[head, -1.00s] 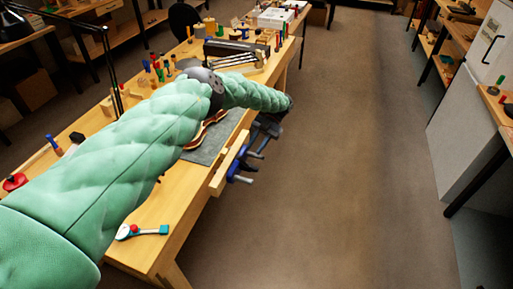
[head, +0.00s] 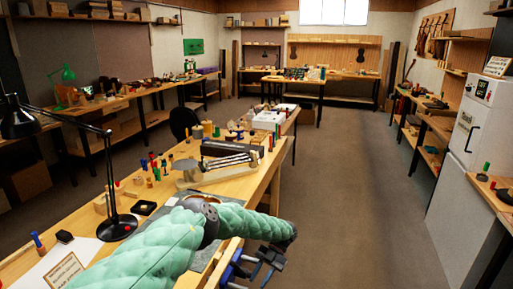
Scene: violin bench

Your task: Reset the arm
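My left arm (head: 150,245), in a green padded sleeve, comes in from the lower left in the head view and reaches over the workbench (head: 262,183). Its far end bends down past the bench's right edge. My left gripper (head: 270,256) is dark and hangs there beside blue clamp parts (head: 232,268). Its fingers are too small and dark to tell open from shut, and I see nothing clearly held. My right gripper is not in view. The arm hides much of the bench's near part, with a grey mat (head: 212,262) partly showing below it.
A black desk lamp (head: 117,226) stands left of the arm. Several small tools, a plane-like tool holder (head: 228,150) and a white box (head: 268,120) stand farther along the bench.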

